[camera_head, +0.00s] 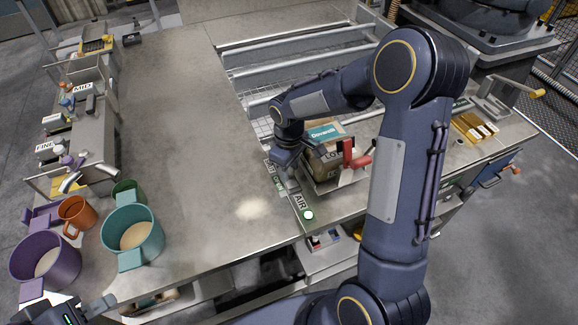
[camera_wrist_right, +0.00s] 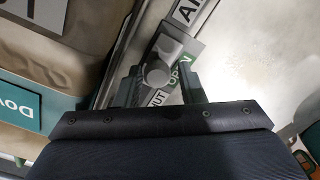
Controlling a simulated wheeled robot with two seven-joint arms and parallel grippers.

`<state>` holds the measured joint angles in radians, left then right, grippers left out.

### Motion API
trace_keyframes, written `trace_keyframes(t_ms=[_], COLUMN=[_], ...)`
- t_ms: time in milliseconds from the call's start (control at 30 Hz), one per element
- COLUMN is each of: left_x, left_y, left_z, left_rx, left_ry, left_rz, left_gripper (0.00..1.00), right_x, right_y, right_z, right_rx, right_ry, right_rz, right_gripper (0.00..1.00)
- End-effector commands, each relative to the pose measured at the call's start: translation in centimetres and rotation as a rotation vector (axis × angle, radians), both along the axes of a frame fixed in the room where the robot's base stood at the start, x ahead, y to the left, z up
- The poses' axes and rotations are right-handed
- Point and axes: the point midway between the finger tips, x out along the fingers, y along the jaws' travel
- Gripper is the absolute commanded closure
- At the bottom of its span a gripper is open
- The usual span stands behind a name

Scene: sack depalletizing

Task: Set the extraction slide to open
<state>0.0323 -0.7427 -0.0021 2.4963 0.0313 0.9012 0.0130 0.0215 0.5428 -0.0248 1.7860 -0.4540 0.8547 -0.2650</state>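The extraction slide's grey knob (camera_wrist_right: 160,62) shows in the right wrist view, beside the green OPEN label (camera_wrist_right: 180,74). The SHUT label (camera_wrist_right: 156,98) is partly visible below it, partly covered by the knob and gripper. My right gripper (camera_wrist_right: 160,88) has its two fingers apart, one on each side of the knob; I cannot tell whether they touch it. In the head view my right gripper (camera_head: 288,183) is low over the label strip at the worktop's edge and hides the knob. My left gripper (camera_head: 78,314) is at the bottom left corner, mostly cut off.
An AIR label (camera_head: 300,202) and a lit green button (camera_head: 308,215) are near. Mugs, including a teal one (camera_head: 145,218), stand left. The worktop's middle is clear.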

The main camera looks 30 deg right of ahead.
Motion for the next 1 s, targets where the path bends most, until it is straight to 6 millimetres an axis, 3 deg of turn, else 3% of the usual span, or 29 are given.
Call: trace_keyframes(t_ms=[167, 600, 1000], left_x=[0.0, 0.0, 0.0], left_y=[0.0, 0.0, 0.0], left_z=[-0.1, -0.7, -0.7], left_rx=[0.0, 0.0, 0.0], left_ry=[0.0, 0.0, 0.0], left_rz=[0.0, 0.0, 0.0], left_gripper=[0.64, 0.64, 0.64], right_x=[0.1, 0.0, -0.1], right_y=[0.0, 0.0, 0.0], right_z=[0.8, 7.3, 7.8], right_rx=[-0.001, 0.0, 0.0], right_ry=[-0.005, -0.002, 0.0], right_rz=[0.0, 0.0, 0.0], right_gripper=[0.64, 0.64, 0.64])
